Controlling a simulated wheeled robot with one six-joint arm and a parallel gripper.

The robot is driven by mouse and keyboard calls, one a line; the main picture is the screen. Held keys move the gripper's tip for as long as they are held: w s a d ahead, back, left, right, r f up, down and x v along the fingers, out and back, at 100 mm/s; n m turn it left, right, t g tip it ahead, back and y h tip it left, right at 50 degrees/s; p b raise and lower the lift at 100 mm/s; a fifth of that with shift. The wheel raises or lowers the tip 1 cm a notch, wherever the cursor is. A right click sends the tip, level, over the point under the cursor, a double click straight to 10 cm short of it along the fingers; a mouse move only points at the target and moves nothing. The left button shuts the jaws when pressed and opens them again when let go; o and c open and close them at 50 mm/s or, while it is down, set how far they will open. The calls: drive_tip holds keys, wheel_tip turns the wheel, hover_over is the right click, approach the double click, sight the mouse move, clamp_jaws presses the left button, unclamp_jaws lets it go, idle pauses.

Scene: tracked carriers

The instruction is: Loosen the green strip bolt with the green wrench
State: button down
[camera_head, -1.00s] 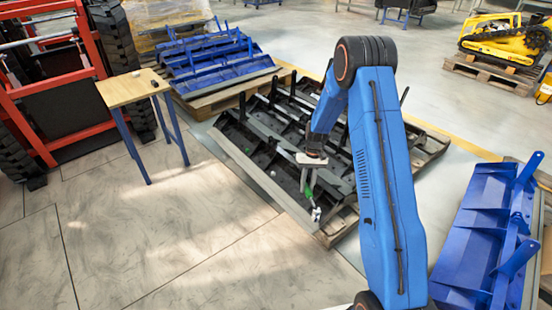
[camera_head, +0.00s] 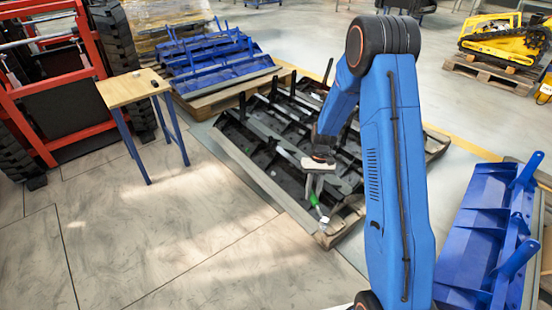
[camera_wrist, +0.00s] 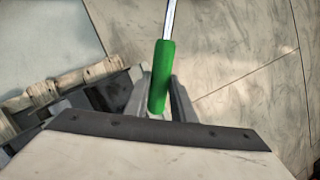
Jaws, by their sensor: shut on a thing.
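My gripper (camera_head: 314,185) is low over the near right corner of the black strip carriers (camera_head: 262,160) in the head view. It is shut on the green wrench (camera_head: 314,199), whose pale metal end (camera_head: 323,217) points down toward the near edge of the carriers. In the wrist view the wrench's green handle (camera_wrist: 161,78) is between the grey fingers (camera_wrist: 160,100), and its metal shaft runs up out of the frame. I cannot make out the green strip bolt in either view, nor whether the wrench end touches anything.
A wooden pallet (camera_head: 327,240) shows under the carriers. A small wooden table (camera_head: 130,90) with a dark item stands to the left. Blue carriers (camera_head: 485,235) lie at the right, more at the back left. Open tiled floor (camera_head: 150,240) lies in front.

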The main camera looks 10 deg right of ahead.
sight(322, 217)
drive_tip(key=s, duration=1.2)
drive_tip(key=shift+s, duration=0.25)
drive_tip(key=shift+w, duration=0.1)
